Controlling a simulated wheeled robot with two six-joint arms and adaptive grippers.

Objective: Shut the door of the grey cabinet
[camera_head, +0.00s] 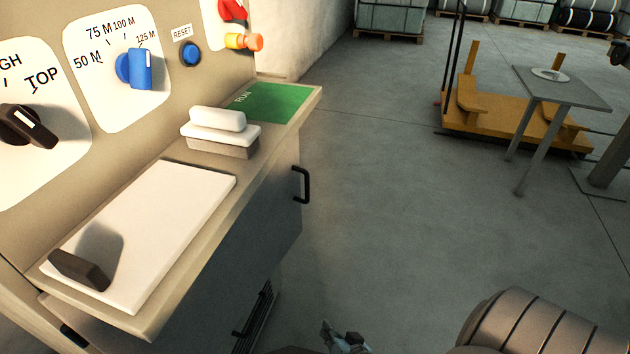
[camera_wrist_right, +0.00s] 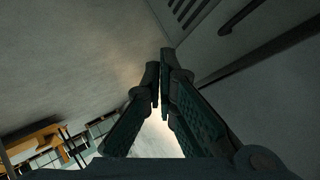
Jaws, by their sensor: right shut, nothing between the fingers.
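The grey cabinet (camera_head: 235,250) stands under the beige control console at the left of the head view. Its grey front carries a black handle (camera_head: 303,185) near the far end, and dark vent slots with a second dark bar show lower down. In the right wrist view a grey panel (camera_wrist_right: 215,45) with slots and a black handle (camera_wrist_right: 243,15) is at the upper right, with a dark strip below it. I cannot tell how far the door stands open. My right gripper (camera_head: 345,338) is at the bottom of the head view, right of the cabinet; its fingers (camera_wrist_right: 161,80) are shut and empty.
The console (camera_head: 240,190) has a white plate, a white-topped block and a green patch on its ledge, which overhangs the cabinet. Open concrete floor (camera_head: 400,190) lies to the right. A grey table (camera_head: 560,88) and an orange platform (camera_head: 500,117) stand farther off.

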